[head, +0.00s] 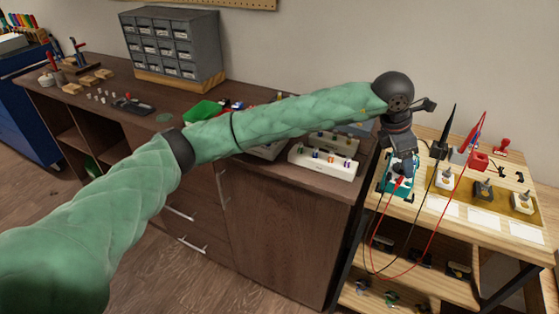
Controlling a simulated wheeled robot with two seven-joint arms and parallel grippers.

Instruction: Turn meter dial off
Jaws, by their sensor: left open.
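A teal meter (397,187) lies on the light wooden bench at the right. Red and black leads run from it. My left arm reaches across from the left, and its gripper (402,172) points down over the meter. The gripper is open, but its fingers are small and dark here, and I cannot tell whether they touch the meter. The meter's dial is hidden beneath the gripper. My right gripper is not in view.
On the bench (500,238), several switches stand on a tan board (510,207) right of the meter. Red and black probes (470,140) stand behind it. The leads loop over the bench's front edge. A grey drawer cabinet (172,45) stands on the dark counter (150,108).

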